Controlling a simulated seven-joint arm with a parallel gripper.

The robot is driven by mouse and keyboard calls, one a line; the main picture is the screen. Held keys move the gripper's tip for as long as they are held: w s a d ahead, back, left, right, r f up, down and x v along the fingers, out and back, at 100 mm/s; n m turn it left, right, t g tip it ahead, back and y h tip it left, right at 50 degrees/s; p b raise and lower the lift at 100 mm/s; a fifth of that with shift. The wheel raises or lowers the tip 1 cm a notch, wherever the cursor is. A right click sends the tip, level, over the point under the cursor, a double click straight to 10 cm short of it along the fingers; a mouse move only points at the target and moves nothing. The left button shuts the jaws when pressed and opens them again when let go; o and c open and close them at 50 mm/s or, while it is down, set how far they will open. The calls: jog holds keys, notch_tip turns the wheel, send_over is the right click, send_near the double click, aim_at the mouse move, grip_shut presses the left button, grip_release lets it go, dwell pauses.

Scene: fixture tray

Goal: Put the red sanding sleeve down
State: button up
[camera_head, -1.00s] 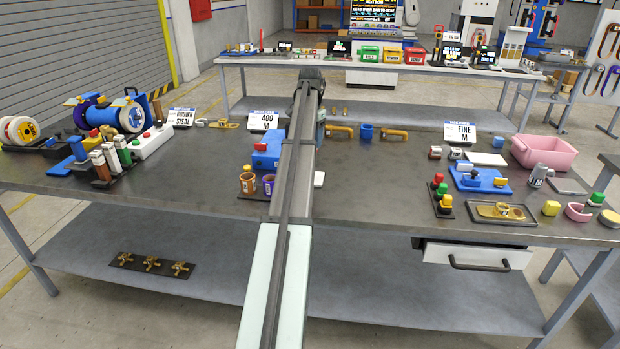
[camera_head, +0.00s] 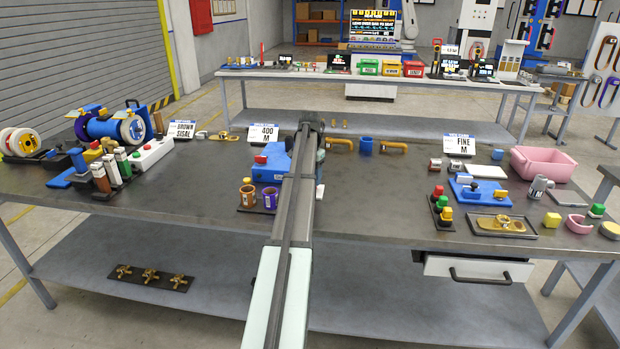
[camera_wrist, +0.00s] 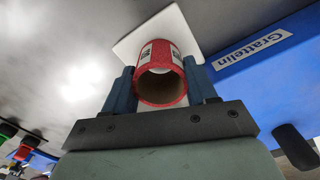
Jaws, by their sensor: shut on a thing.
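The red sanding sleeve (camera_wrist: 161,55) shows in the wrist view as a hollow red tube with a brown inside and pale printed labels. My gripper (camera_wrist: 158,68) is shut on it, one blue finger on each side. The tube's open end faces the wrist camera. A white square plate (camera_wrist: 150,30) lies just beyond the sleeve's far end; I cannot tell whether they touch. In the head view my arm hides the sleeve and the fingers, and only an edge of the white plate (camera_head: 320,191) shows beside the arm.
A blue cup (camera_head: 366,146) stands behind right. Bare bench (camera_head: 375,205) lies right of my arm.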

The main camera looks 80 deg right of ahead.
jog(key=shift+f, duration=0.3)
jog(key=shift+f, duration=0.1)
jog(key=o, duration=1)
notch_tip(320, 180, up, 12)
jog(key=shift+r, duration=0.15)
